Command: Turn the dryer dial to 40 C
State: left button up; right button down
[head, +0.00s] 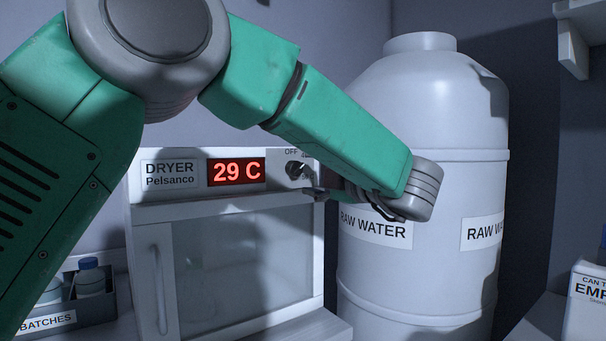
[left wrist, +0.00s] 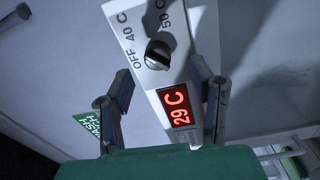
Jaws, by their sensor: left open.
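The white dryer (head: 160,212) stands at the centre left, its red display (head: 237,172) reading 29 C. Its dark dial (head: 295,170) is right of the display. The left wrist view shows the dial (left wrist: 157,55) beside the marks OFF, 40 C and 50 C; I cannot tell for sure which mark it points to. My left gripper (head: 316,184) is just in front of the dial's panel. In the left wrist view the left gripper (left wrist: 163,76) is open, its fingers spread either side of the panel, apart from the dial. My right gripper is out of view.
A large RAW WATER tank (head: 425,110) stands close on the right, behind my left forearm. A BATCHES bin (head: 45,322) with bottles is at the lower left. A labelled white box (head: 585,310) is at the right edge. A shelf (head: 575,40) hangs at the upper right.

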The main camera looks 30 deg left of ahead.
pick_arm(q)
jog(key=v, duration=0.7)
jog(key=shift+d, duration=0.35)
jog(key=shift+a, duration=0.1)
